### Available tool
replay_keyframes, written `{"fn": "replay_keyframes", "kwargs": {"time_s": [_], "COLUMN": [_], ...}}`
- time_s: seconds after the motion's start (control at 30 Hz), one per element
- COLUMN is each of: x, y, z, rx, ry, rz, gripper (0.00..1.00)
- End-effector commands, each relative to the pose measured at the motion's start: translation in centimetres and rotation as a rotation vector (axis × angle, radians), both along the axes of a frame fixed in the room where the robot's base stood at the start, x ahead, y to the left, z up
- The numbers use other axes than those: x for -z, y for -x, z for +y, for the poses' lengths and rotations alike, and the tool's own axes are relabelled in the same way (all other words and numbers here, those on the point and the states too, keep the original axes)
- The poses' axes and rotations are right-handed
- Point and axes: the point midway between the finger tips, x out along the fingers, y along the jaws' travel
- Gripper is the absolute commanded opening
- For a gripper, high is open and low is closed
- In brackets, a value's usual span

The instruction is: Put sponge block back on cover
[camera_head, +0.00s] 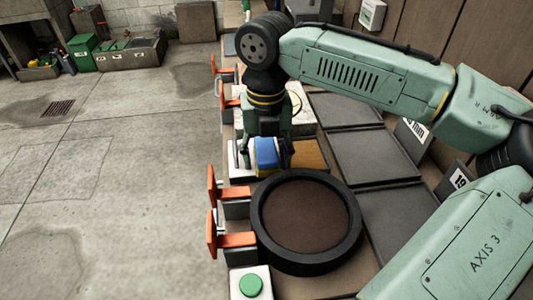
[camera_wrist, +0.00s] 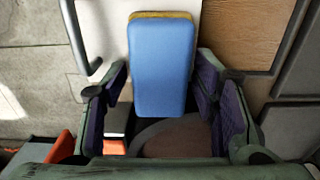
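The sponge block (camera_head: 266,152) is blue with a yellow layer. In the wrist view it (camera_wrist: 163,65) stands between the two fingers of my gripper (camera_wrist: 163,60), whose tips lie against its sides. In the head view my gripper (camera_head: 265,158) points down around it, above the row of fittings. I cannot tell how high its underside is. Beneath and beside it are a white panel (camera_head: 238,173) with a grey handle and a brown wooden panel (camera_head: 308,156). Which piece is the cover is not clear.
A round black ring (camera_head: 262,235) with a brown centre stands just in front of the sponge. Orange-handled clamps (camera_head: 237,240) line the left edge. A green button (camera_head: 251,285) is at the front. Dark square plates (camera_head: 365,155) lie to the right. The concrete floor at left is open.

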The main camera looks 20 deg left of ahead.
Motion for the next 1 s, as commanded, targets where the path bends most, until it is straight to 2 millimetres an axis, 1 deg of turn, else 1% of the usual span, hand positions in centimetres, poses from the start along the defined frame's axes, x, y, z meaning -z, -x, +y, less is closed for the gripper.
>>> {"fn": "replay_keyframes", "kwargs": {"time_s": [0.07, 0.33, 0.47, 0.57, 0.8, 0.9, 1.0], "x": [0.0, 0.0, -0.5, -2.1, -7.4, -9.3, -10.8], "y": [0.0, 0.0, 0.0, 0.0, -0.1, 0.0, -0.1], "z": [0.0, 0.0, 0.0, 0.2, 0.2, 0.2, 0.1], "rx": [0.000, 0.000, 0.001, -0.001, -0.002, -0.002, -0.002], "ry": [0.000, 0.000, 0.001, -0.004, -0.004, -0.003, -0.002], "rz": [0.000, 0.000, -0.001, 0.000, 0.000, 0.001, 0.001], "gripper": [0.61, 0.61, 0.61, 0.61, 0.61, 0.61, 0.61]}}
